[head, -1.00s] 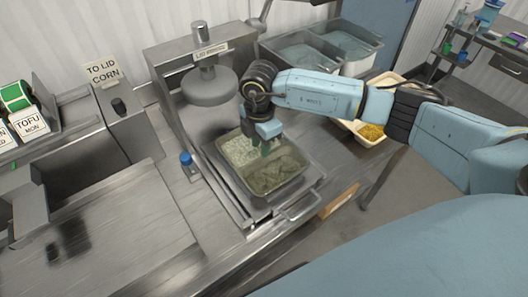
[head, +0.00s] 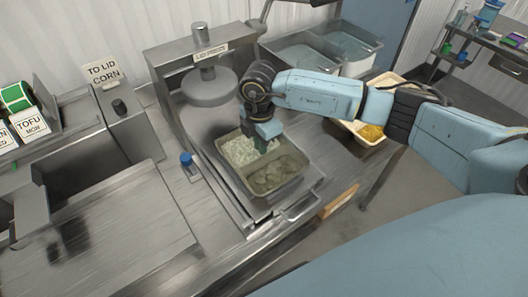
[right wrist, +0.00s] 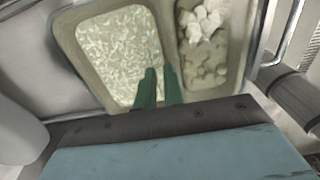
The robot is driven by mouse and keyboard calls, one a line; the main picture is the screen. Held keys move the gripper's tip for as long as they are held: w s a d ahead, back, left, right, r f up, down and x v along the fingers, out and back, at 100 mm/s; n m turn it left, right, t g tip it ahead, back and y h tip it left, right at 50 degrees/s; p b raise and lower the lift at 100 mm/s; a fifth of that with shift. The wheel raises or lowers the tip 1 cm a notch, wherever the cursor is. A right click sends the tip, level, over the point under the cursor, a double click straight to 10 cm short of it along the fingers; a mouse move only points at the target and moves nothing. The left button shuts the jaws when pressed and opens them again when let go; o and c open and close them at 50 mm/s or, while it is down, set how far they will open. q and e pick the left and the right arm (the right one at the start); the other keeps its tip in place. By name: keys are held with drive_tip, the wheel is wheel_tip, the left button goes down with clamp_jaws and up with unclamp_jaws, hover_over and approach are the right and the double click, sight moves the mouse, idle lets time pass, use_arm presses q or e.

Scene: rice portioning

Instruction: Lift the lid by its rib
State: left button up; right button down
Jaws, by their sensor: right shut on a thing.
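The two-compartment tray (head: 232,177) sits on the metal plate under and in front of the press. White rice grains (head: 240,150) fill its back-left compartment and pale lumps (head: 275,176) lie in the front one. The lid is see-through or very faint, and I cannot make out its edges. My right gripper (head: 264,146) points down at the middle of the tray. In the right wrist view its green fingers (right wrist: 159,84) are close together at the strip between the compartments, shut on what seems to be the lid's rib. My left gripper is not in view.
The lid press (head: 210,86) stands just behind and left of the tray. A blue-capped bottle or knob (head: 186,160) is to its left. Metal bins (head: 352,52) stand behind, and a pale tray with yellow food (head: 372,133) is to the right under my arm.

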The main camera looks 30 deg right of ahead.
drive_tip(key=shift+r, duration=0.1)
idle(0.4)
drive_tip(key=shift+r+p, duration=1.85)
drive_tip(key=shift+r, duration=0.4)
drive_tip(key=c, duration=2)
unclamp_jaws()
clamp_jaws()
